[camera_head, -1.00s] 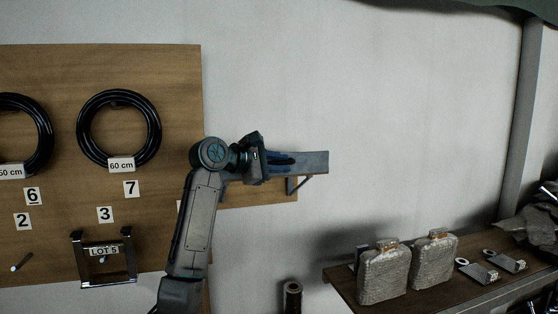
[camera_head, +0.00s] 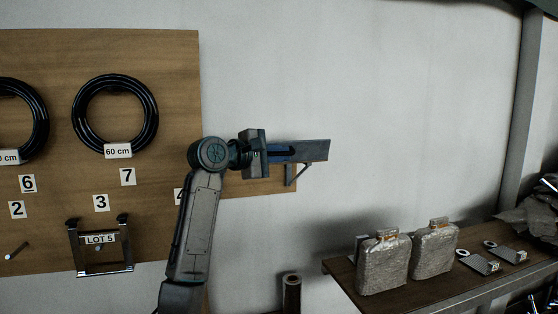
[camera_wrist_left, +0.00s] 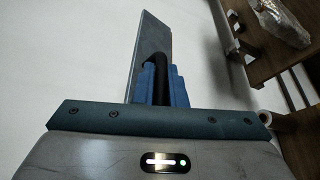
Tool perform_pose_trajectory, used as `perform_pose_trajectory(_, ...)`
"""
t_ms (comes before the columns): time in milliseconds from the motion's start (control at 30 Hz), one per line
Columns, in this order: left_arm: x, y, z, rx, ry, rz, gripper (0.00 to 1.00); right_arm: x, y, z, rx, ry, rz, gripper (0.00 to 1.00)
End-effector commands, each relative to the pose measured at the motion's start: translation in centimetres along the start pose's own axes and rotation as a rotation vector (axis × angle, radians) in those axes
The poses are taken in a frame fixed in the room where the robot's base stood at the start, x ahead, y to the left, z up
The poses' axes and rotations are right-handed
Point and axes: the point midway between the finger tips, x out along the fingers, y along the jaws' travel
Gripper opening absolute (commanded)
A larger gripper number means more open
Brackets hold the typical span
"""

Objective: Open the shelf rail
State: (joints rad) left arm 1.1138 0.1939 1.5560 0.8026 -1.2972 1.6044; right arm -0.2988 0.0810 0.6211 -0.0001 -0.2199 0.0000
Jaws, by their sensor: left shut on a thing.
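The shelf rail (camera_head: 316,150) is a flat grey bar that sticks out to the right from the lower right part of the wooden wall board, with a bracket (camera_head: 297,173) under it. My left gripper (camera_head: 284,152) is at the rail's left part, with its blue fingers pointing right along it. In the left wrist view the grey rail (camera_wrist_left: 150,45) runs away from the blue fingers (camera_wrist_left: 160,85), which are closed around a dark part beside it. The exact contact is partly hidden by the fingers. My right gripper is not in view.
The wooden board (camera_head: 170,110) carries black hose coils (camera_head: 115,77), number labels and a "LOT 5" holder (camera_head: 99,262). At the lower right a table (camera_head: 345,275) holds wrapped packages (camera_head: 383,264) and small plates. A dark cylinder (camera_head: 291,292) stands below the rail. The wall right of the rail is bare.

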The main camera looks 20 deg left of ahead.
Motion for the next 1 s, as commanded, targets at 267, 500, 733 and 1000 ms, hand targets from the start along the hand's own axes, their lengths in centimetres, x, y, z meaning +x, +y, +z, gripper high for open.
perform_pose_trajectory(267,0.0,-2.2,0.1,0.242,-0.003,0.104,0.00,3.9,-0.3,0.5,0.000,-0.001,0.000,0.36)
perform_pose_trajectory(500,0.0,-3.6,-0.1,0.451,-0.005,0.192,0.00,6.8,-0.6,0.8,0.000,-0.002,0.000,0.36)
perform_pose_trajectory(733,0.1,-4.7,-0.5,0.651,-0.006,0.280,0.00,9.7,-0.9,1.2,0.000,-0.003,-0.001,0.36)
perform_pose_trajectory(1000,0.4,-5.9,-1.1,0.871,-0.009,0.374,0.00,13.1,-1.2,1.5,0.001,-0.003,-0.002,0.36)
